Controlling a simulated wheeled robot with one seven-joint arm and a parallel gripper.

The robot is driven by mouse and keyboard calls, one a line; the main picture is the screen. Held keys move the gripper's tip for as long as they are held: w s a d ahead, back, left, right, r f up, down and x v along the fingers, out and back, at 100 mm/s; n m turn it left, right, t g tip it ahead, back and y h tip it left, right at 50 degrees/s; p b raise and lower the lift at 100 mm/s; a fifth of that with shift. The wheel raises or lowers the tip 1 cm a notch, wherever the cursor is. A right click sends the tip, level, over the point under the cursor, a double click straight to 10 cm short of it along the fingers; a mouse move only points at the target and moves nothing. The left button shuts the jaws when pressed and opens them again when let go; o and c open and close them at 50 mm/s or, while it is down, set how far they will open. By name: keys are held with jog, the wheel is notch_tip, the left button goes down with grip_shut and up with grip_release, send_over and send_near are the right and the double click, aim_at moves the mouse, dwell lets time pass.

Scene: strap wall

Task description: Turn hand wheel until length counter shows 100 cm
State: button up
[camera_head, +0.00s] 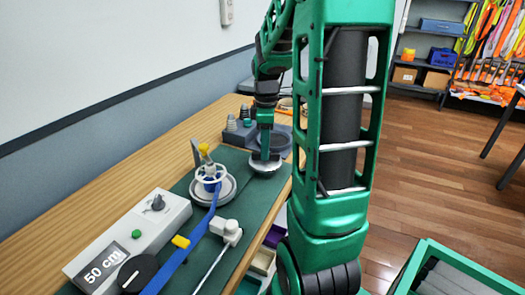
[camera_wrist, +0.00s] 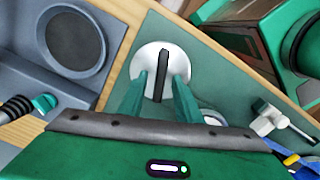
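A white-rimmed hand wheel (camera_head: 210,175) with a yellow knob sits above a pale round base on the green mat, with a blue strap (camera_head: 190,250) running from it. The length counter (camera_head: 101,268) reads "50 cm" on the front of a grey box. My gripper (camera_head: 265,158) is away from this wheel, at a white round disc (camera_head: 267,167) at the mat's far end. In the wrist view, a black bar (camera_wrist: 164,62) crosses the disc (camera_wrist: 149,60). The gripper's green fingers (camera_wrist: 161,78) are apart, one on each side of the bar; contact is unclear.
A black round knob (camera_head: 138,272) is beside the counter. A white fitting with a rod (camera_head: 226,230) lies right of the strap. A grey holder with a round recess (camera_wrist: 75,40) is beside the disc. The wooden bench (camera_head: 45,235) runs along the wall.

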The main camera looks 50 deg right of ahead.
jog(key=shift+f, duration=0.5)
grip_shut()
jog(key=shift+m, duration=0.3)
jog(key=m, duration=1.2)
dwell(0.4)
grip_release()
